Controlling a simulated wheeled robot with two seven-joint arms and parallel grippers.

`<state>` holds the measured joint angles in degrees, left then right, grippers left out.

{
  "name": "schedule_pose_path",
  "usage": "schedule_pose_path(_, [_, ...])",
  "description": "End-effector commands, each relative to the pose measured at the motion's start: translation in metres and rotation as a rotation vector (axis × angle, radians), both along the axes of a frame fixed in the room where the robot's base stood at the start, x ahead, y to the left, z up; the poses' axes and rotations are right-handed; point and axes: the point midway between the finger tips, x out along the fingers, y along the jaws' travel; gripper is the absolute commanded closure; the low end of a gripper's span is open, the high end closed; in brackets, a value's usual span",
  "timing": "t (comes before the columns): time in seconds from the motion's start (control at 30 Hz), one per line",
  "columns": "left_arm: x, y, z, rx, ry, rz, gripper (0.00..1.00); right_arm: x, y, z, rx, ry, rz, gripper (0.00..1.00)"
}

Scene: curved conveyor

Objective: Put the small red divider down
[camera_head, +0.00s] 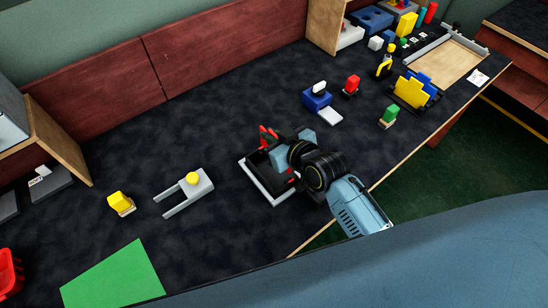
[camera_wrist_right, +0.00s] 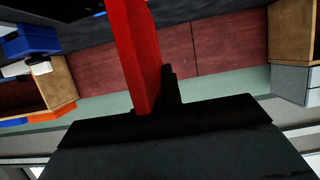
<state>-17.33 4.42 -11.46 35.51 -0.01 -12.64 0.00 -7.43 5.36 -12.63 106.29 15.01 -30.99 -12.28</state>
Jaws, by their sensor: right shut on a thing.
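The small red divider (camera_wrist_right: 138,50) shows large in the right wrist view, held against a dark finger of my right gripper (camera_wrist_right: 165,88). In the head view my right gripper (camera_head: 275,148) is shut, over the back part of a black tray with a pale front edge (camera_head: 262,184). A red part (camera_head: 266,136) shows at its fingertips, and another bit of red (camera_head: 293,177) shows lower, by the tray's right side. The arm hides much of the tray, so I cannot tell whether the divider touches it. My left gripper is not in view.
A grey forked holder (camera_head: 188,192) with a yellow knob and a yellow block (camera_head: 119,202) lie to the left. A green mat (camera_head: 113,276) is at the front left.

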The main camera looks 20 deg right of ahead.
Motion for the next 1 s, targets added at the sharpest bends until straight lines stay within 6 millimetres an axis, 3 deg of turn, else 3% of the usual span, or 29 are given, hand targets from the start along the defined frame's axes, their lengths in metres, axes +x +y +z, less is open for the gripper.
schedule_pose_path(0.03, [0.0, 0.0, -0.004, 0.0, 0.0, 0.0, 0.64, 0.0, 0.0, -0.011, 0.0, 0.002, 0.0, 1.0])
schedule_pose_path(0.27, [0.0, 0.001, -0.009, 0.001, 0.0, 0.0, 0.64, 0.0, 0.0, -0.03, 0.0, 0.0, -0.001, 1.0])
schedule_pose_path(0.5, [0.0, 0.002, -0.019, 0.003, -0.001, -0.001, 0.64, -0.002, 0.0, -0.066, -0.004, 0.011, 0.001, 1.0])
schedule_pose_path(0.7, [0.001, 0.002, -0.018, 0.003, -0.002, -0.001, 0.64, -0.004, 0.0, -0.069, -0.006, 0.015, 0.002, 1.0])
schedule_pose_path(0.9, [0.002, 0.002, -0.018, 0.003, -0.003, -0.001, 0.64, -0.003, 0.0, -0.068, -0.004, 0.012, 0.001, 0.71])
schedule_pose_path(1.0, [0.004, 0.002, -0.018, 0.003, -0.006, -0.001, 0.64, -0.002, 0.0, -0.066, -0.003, 0.008, 0.0, 0.71])
